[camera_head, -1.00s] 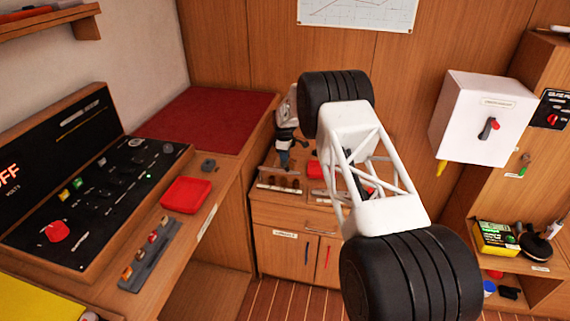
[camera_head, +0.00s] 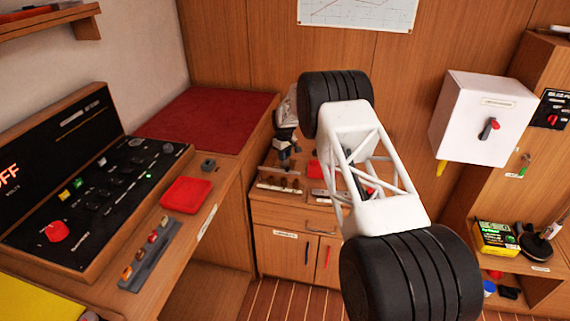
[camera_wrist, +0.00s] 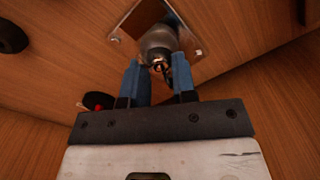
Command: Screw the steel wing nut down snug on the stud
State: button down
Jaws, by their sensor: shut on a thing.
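In the wrist view the two blue fingers of my gripper (camera_wrist: 157,66) stand on either side of a small shiny metal piece, the steel wing nut (camera_wrist: 160,67). The gripper is shut on it. The nut is small and dark here, so its wings cannot be told apart. Just beyond it is a rounded grey metal fitting (camera_wrist: 157,40) on a square steel plate (camera_wrist: 190,43). The stud itself is hidden. In the head view my gripper (camera_head: 285,158) points down over the back counter, partly behind my arm; the nut cannot be made out there.
A red tray (camera_head: 186,195) and a grey rack (camera_head: 148,258) lie on the left counter beside the black switch panel (camera_head: 95,190). A white switch box (camera_head: 482,118) hangs on the right wall. In the wrist view a red and black object (camera_wrist: 97,100) lies left of the fingers.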

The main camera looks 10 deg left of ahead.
jog(key=c, duration=1.3)
grip_release()
jog(key=shift+m, duration=0.3)
jog(key=o, duration=0.8)
jog(key=shift+r, duration=2.45)
jog(key=shift+r, duration=0.15)
notch_tip(320, 180, up, 8)
jog(key=shift+f, duration=0.2)
jog(key=shift+d+r, duration=0.1)
